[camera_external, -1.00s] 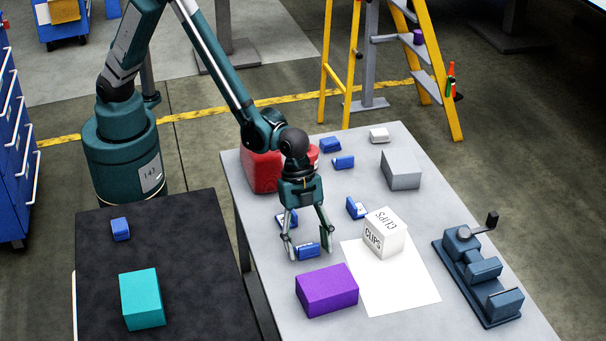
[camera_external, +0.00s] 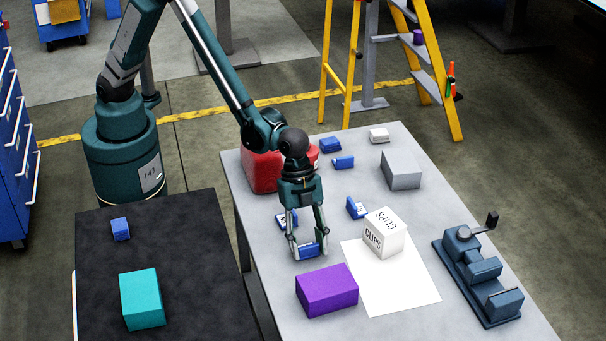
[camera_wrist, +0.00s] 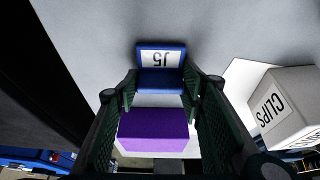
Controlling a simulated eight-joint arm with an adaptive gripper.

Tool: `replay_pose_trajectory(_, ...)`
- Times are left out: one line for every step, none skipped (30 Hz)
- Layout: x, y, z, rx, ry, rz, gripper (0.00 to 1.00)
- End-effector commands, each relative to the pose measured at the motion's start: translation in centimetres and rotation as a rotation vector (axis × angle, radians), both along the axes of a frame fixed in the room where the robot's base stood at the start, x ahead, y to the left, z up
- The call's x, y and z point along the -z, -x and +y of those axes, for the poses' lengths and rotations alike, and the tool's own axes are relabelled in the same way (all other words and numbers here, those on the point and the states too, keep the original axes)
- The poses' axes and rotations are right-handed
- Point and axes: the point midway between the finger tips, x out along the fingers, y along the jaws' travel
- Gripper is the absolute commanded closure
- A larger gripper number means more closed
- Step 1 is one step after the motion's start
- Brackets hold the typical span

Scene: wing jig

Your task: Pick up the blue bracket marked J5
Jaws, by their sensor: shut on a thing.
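The blue bracket marked J5 (camera_external: 308,250) is on the grey table, behind the purple block. In the wrist view the bracket (camera_wrist: 160,80) shows its white label with "J5" upside down. My gripper (camera_external: 308,253) points down with one finger on each side of the bracket, and its fingers are shut on it. In the wrist view my gripper (camera_wrist: 160,86) has its fingertips at the bracket's two sides. The bracket appears to be at table height; no clear gap shows under it.
A purple block (camera_external: 327,291) stands just in front. A white CLIPS box (camera_external: 383,238) is to the right on a white sheet (camera_external: 405,287). Another blue bracket (camera_external: 355,208) lies behind the box; several more are around. A red object (camera_external: 260,172) stands behind my gripper.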

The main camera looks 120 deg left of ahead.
Motion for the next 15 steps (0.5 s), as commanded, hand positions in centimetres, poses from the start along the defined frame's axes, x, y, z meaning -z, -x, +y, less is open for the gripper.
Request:
replay_pose_trajectory(0.0, 0.0, 0.0, 0.000, 0.000, 0.000, 0.74)
replay_pose_trajectory(0.0, 0.0, 0.0, 0.000, 0.000, 0.000, 0.74)
replay_pose_trajectory(-0.1, 0.0, 0.0, 0.000, 0.000, 0.000, 0.74)
replay_pose_trajectory(-0.2, 0.0, 0.0, 0.000, 0.000, 0.000, 0.74)
replay_pose_trajectory(-0.2, 0.0, 0.0, 0.000, 0.000, 0.000, 0.74)
replay_pose_trajectory(-0.4, 0.0, 0.0, 0.000, 0.000, 0.000, 0.74)
replay_pose_trajectory(-0.5, 0.0, 0.0, 0.000, 0.000, 0.000, 0.74)
replay_pose_trajectory(-0.7, 0.0, 0.0, 0.000, 0.000, 0.000, 0.74)
replay_pose_trajectory(-1.0, 0.0, 0.0, 0.000, 0.000, 0.000, 0.74)
replay_pose_trajectory(-1.3, 0.0, 0.0, 0.000, 0.000, 0.000, 0.74)
replay_pose_trajectory(-1.6, 0.0, 0.0, 0.000, 0.000, 0.000, 0.74)
replay_pose_trajectory(-2.0, 0.0, 0.0, 0.000, 0.000, 0.000, 0.74)
replay_pose_trajectory(-2.3, 0.0, 0.0, 0.000, 0.000, 0.000, 0.74)
replay_pose_trajectory(-2.7, 0.0, 0.0, 0.000, 0.000, 0.000, 0.74)
replay_pose_trajectory(-3.2, 0.0, 0.0, 0.000, 0.000, 0.000, 0.74)
